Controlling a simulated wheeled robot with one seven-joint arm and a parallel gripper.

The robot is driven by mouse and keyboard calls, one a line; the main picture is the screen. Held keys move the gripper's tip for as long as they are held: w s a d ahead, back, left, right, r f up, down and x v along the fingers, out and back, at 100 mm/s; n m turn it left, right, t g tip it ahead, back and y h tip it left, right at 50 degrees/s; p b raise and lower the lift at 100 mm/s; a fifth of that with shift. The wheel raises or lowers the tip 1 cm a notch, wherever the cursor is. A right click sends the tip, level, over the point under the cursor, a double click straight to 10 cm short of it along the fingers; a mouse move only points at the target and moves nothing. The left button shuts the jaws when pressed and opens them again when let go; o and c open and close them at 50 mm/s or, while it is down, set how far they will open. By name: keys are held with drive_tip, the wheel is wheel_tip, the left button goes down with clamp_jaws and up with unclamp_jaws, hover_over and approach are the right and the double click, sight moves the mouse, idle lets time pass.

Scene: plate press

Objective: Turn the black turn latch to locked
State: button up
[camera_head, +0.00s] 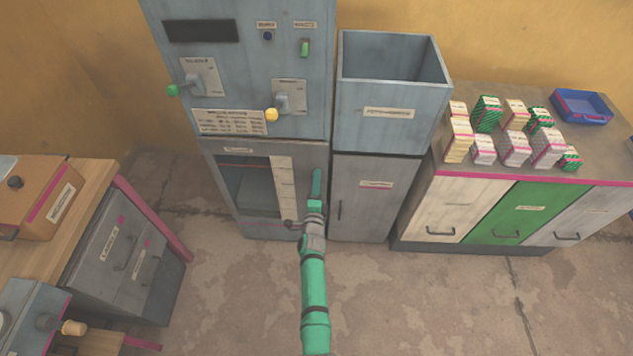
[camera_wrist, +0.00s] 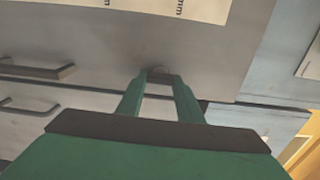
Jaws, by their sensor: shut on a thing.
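The black turn latch (camera_wrist: 158,70) is a small dark piece on the grey face of the lower press cabinet, below a pale marked strip (camera_head: 285,185). In the wrist view, both green fingers of my gripper (camera_wrist: 160,78) reach it and are shut on it. The fingertips cover most of the latch, so I cannot tell which way it points. In the head view, my green arm comes up from the bottom to the cabinet's lower right, and a small dark part (camera_head: 289,224) shows just left of my wrist.
The press (camera_head: 240,60) carries levers with green and yellow knobs. A grey bin (camera_head: 385,115) stands on a cabinet (camera_head: 370,200) to the right. A counter (camera_head: 510,178) with stacked cards and a blue tray (camera_head: 582,105) lies farther right. Drawers (camera_head: 120,255) stand left. The floor between is clear.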

drive_tip(key=o, duration=1.1)
drive_tip(key=shift+s+d, duration=0.1)
drive_tip(key=shift+d, duration=0.1)
drive_tip(key=shift+c, duration=0.2)
drive_tip(key=shift+a, duration=0.15)
drive_tip(key=s+a, duration=0.1)
drive_tip(key=s, duration=0.9)
drive_tip(key=shift+s+a, duration=0.2)
drive_tip(key=shift+s, duration=0.1)
drive_tip(key=shift+s+d, duration=0.1)
drive_tip(key=shift+d, duration=0.05)
